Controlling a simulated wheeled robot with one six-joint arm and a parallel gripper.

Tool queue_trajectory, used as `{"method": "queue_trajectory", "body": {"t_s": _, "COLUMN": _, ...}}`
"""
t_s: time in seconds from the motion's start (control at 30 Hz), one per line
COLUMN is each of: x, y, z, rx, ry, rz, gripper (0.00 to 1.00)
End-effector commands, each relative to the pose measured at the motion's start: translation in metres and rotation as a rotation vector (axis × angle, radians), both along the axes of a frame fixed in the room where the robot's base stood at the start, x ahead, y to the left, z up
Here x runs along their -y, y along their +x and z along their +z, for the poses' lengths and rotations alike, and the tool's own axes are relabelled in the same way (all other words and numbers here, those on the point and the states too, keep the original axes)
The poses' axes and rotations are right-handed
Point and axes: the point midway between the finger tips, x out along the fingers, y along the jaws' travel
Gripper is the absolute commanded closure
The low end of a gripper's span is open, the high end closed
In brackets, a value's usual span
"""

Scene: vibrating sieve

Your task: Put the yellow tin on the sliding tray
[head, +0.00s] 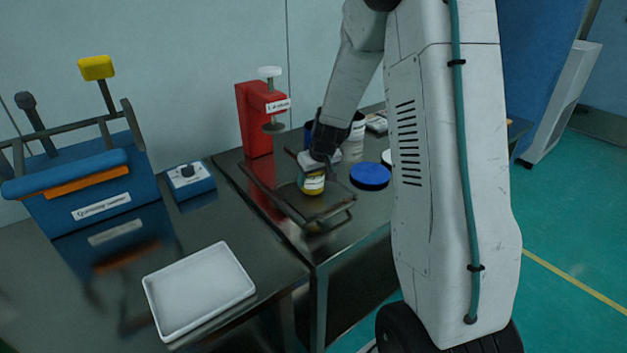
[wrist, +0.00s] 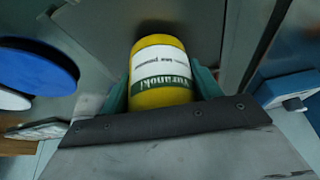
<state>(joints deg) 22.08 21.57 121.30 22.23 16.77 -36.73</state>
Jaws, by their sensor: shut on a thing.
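The yellow tin (head: 314,185) has a white and green label and is upright in the head view. My gripper (head: 313,178) is shut on it from above. In the wrist view the tin (wrist: 161,72) sits between the two teal fingers of my gripper (wrist: 161,90). The sliding tray (head: 288,204), a dark metal tray with a bar handle at its front, lies under the tin. Whether the tin's base touches the tray I cannot tell.
A red clamp-like device (head: 256,118) stands behind the tray. A blue round lid (head: 370,175) lies to its right. A white shallow tray (head: 200,291), a small blue box (head: 190,182) and a blue machine (head: 95,200) are on the left table.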

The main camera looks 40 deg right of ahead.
Motion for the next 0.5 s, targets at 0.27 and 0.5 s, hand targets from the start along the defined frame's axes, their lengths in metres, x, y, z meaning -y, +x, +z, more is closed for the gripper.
{"method": "queue_trajectory", "body": {"t_s": 0.27, "x": -0.0001, "y": 0.0005, "z": -0.0117, "rx": 0.003, "ry": -0.001, "rz": -0.001, "gripper": 0.68}}
{"method": "queue_trajectory", "body": {"t_s": 0.5, "x": -0.0003, "y": 0.0002, "z": -0.0153, "rx": 0.001, "ry": -0.001, "rz": 0.000, "gripper": 0.34}}
